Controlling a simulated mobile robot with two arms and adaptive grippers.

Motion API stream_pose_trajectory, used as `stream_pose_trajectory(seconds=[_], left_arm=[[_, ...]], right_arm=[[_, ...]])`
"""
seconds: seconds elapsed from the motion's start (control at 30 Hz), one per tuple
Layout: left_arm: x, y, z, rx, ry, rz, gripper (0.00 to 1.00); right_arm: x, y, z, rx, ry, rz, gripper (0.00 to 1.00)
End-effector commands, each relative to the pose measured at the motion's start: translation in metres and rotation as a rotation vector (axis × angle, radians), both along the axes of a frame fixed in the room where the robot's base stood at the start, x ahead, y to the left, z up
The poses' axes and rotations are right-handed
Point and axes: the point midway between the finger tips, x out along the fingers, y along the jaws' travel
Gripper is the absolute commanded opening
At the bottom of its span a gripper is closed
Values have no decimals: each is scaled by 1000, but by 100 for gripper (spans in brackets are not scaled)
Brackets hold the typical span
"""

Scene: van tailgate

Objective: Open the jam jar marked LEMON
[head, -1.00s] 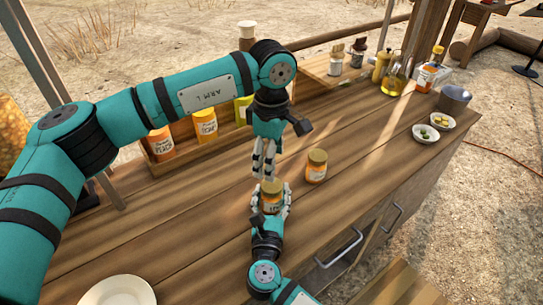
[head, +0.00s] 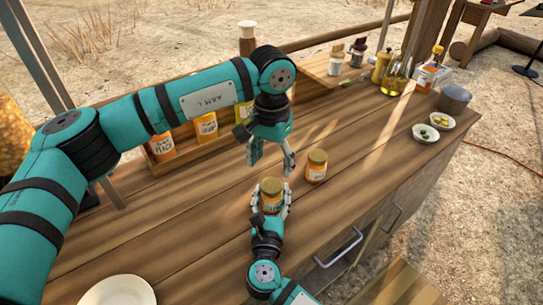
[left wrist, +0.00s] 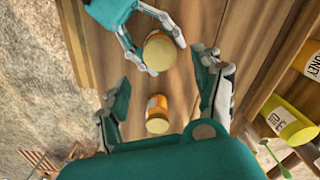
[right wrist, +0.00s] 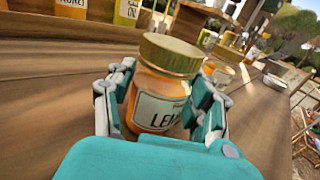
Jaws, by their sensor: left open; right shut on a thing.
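The jar marked "LEM…" (right wrist: 158,100), its last letters hidden by a finger, holds orange jam. Its gold lid (right wrist: 170,55) is on. It stands upright on the counter in the head view (head: 271,198), and its lid shows in the left wrist view (left wrist: 160,52). My right gripper (head: 271,203) is shut around the jar's body from the near side. My left gripper (head: 270,167) is open and empty, pointing down above the lid and apart from it. Its spread fingers show in the left wrist view (left wrist: 165,75).
A second gold-lidded jar (head: 316,166) stands close by on the right. A rack (head: 180,152) of labelled jars is at the back. A plate (head: 118,291) lies near left. Small bowls (head: 426,133), an oil bottle (head: 396,78) and a grey pot (head: 454,99) stand at the right.

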Motion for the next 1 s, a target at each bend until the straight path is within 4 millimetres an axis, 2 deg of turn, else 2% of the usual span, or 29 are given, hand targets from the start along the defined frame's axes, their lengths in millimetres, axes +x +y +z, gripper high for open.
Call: stream_pose_trajectory(seconds=[0.2,0.4,0.53,0.8,0.83,1.0], left_arm=[[-1,1,-36,1,4,3,67],[0,1,-61,1,3,4,67],[0,1,-69,1,2,5,67],[0,0,-70,1,1,5,67],[0,0,-70,1,1,5,66],[0,0,-70,1,1,5,44]], right_arm=[[0,0,-1,-1,1,0,0],[0,0,-1,-1,1,0,0],[0,0,-1,-1,1,0,0],[0,0,-1,-1,1,0,0],[0,0,-1,-1,1,0,0],[0,0,-1,-1,1,0,0]])
